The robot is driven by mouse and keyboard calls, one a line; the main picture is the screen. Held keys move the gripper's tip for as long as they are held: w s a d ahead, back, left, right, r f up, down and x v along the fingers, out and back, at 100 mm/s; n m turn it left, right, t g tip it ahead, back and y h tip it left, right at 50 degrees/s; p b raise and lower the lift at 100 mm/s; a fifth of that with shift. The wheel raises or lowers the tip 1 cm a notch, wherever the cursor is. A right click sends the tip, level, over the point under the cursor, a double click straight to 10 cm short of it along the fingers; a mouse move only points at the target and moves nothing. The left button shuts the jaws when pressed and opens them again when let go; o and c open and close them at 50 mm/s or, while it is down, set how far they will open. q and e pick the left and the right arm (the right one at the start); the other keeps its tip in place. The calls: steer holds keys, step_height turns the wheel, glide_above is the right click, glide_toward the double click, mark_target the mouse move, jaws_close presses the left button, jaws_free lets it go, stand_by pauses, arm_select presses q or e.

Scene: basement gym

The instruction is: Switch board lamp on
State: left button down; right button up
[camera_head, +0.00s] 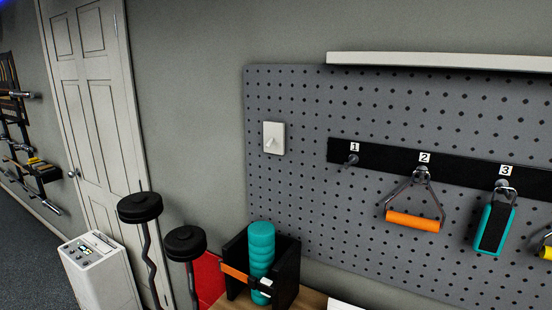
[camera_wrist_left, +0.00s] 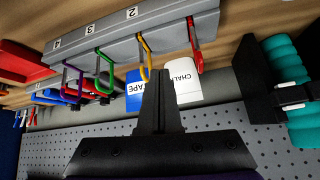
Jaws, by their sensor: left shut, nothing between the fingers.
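A white switch plate (camera_head: 273,138) with a small toggle sits on the upper left of the grey pegboard (camera_head: 300,190) in the head view. The toggle's exact position is too small to tell. A long white bar (camera_head: 440,62), which looks like the board lamp, runs along the pegboard's top edge; no clear glow shows. My left gripper (camera_wrist_left: 162,78) is in its wrist view only, shut and empty, with its fingers together. The switch does not show in that view. My right gripper is in neither view.
A black rail (camera_head: 440,168) with numbered hooks carries an orange handle (camera_head: 413,221) and a teal-black grip (camera_head: 493,228). A teal roller (camera_head: 261,250) stands in a black holder below. The wrist view shows a grey rack (camera_wrist_left: 130,32) with coloured hooks and a chalk box (camera_wrist_left: 181,82).

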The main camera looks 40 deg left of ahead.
arm_select(q)
steer(key=w+a+r+m+t+y+b, duration=0.1)
steer(key=w+a+r+m+t+b, duration=0.2)
steer(key=w+r, duration=0.45)
steer(key=w+a+r+m+t+y, duration=0.25)
steer(key=w+r+t, duration=0.3)
steer(key=w, duration=0.35)
steer(key=w+a+r+m+t+y+b, duration=0.1)
steer(key=w+a+r+m+t+b, duration=0.15)
steer(key=w+r, duration=0.6)
steer(key=a+r+n+g+y+b, duration=0.1)
steer(key=a+r+n+g+y, duration=0.1)
steer(key=a+y, duration=0.5)
steer(key=w+a+r+n+g+y+b, duration=0.1)
steer(key=a+g+y, duration=0.3)
steer(key=y, duration=0.8)
steer(key=a+r, duration=0.1)
steer(key=a, duration=0.1)
steer(key=shift+w+a+r+n+b, duration=0.2)
steer(key=shift+a+n+b, duration=0.15)
steer(key=shift+n+b, duration=0.05)
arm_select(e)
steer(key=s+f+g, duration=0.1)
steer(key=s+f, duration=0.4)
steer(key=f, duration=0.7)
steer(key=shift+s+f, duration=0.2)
